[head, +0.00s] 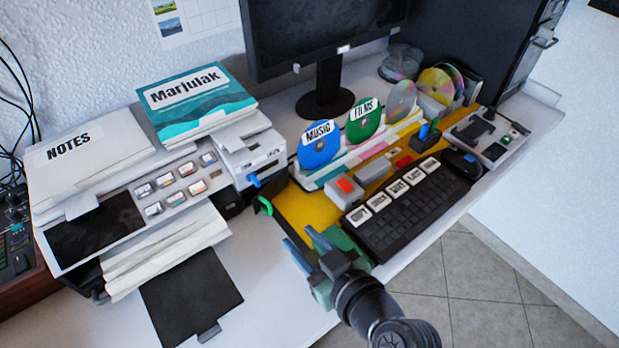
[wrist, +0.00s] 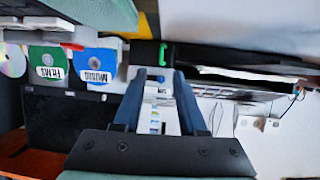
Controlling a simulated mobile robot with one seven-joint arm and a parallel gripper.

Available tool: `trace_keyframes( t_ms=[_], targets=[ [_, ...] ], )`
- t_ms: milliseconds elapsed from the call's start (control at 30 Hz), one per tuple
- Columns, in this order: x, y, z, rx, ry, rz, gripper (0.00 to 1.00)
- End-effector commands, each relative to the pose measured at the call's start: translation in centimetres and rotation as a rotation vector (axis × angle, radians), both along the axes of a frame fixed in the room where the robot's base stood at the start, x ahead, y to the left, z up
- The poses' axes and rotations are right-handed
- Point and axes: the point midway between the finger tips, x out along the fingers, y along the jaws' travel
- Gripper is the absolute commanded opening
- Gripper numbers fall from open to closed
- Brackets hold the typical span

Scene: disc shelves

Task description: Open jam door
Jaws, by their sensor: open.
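The large white printer (head: 75,185) stands at the left of the desk. A green handle (head: 264,205) shows at its right side, near a dark panel (head: 230,205). I take this for the jam door, but no label for it is readable. The green handle also shows in the wrist view (wrist: 162,54), on a black part beyond my fingertips. My gripper (head: 297,235) is open and empty, to the right of and nearer than the handle, apart from it. In the wrist view its two blue fingers (wrist: 160,76) lie either side of a view of the white device.
A small white device with a blue lever (head: 254,180) stands behind the handle. Blue and green discs (head: 320,143) in a rack, and a keyboard (head: 410,207), lie to the right. An open black tray (head: 190,295) extends from the printer's front. Bare desk (head: 275,300) lies between tray and gripper.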

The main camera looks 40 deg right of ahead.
Motion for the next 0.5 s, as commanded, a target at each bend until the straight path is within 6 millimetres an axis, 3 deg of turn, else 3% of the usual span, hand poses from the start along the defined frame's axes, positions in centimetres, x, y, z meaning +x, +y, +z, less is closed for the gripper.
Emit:
trace_keyframes(
  t_ms=[167,500],
  targets=[
    [-1.5,0.0,0.6,0.001,0.001,-0.001,0.41],
    [-1.7,0.0,0.7,0.001,0.001,-0.001,0.41]
  ],
)
